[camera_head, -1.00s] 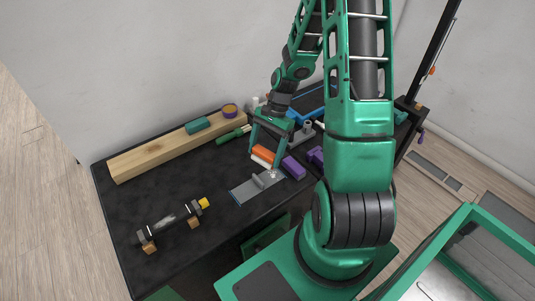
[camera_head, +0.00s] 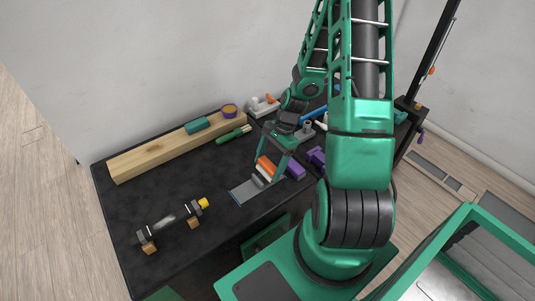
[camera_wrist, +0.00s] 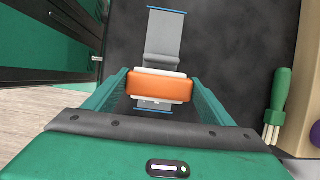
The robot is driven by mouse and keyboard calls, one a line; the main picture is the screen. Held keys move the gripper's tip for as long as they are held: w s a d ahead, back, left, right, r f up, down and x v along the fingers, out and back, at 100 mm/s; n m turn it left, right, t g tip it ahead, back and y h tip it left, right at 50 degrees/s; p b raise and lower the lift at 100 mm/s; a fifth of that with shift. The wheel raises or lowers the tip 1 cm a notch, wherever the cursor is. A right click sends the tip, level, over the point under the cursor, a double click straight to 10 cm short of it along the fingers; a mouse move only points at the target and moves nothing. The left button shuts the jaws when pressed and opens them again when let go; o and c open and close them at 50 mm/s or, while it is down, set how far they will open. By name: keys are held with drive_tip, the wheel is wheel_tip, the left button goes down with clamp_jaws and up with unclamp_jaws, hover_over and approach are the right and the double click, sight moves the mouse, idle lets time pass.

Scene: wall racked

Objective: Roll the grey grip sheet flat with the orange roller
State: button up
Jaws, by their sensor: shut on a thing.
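My gripper (camera_head: 271,162) is shut on the orange roller (camera_head: 266,165); a finger stands at each end of it in the wrist view (camera_wrist: 160,86). A white part shows along the roller's sides. The grey grip sheet (camera_head: 246,190) lies on the black table near its front edge, with blue strips at its ends. In the wrist view the sheet (camera_wrist: 165,38) runs under the roller, and a raised bend crosses it just ahead of the roller. The roller is over the sheet's right end in the head view. I cannot tell whether it touches the sheet.
A purple block (camera_head: 295,169) stands close right of my gripper. A dark bar on wooden blocks (camera_head: 172,219) is at left. The table between is clear.

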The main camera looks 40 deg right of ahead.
sight(272, 166)
wheel_tip(272, 166, down, 3)
drive_tip(key=shift+w+d+r, duration=0.1)
drive_tip(key=shift+d, duration=0.05)
drive_tip(key=shift+c, duration=0.4)
drive_tip(key=shift+d+r, duration=0.15)
drive_tip(key=shift+d, duration=0.15)
drive_tip(key=shift+c, duration=0.2)
drive_tip(key=shift+d, duration=1.6)
drive_tip(key=shift+a, duration=0.85)
drive_tip(key=shift+o, duration=0.2)
drive_tip(key=shift+a, duration=1.2)
drive_tip(key=shift+a+r, duration=0.1)
wheel_tip(272, 166, up, 3)
drive_tip(key=shift+f, duration=0.15)
drive_tip(key=shift+c, duration=0.2)
drive_tip(key=shift+r, duration=2.55)
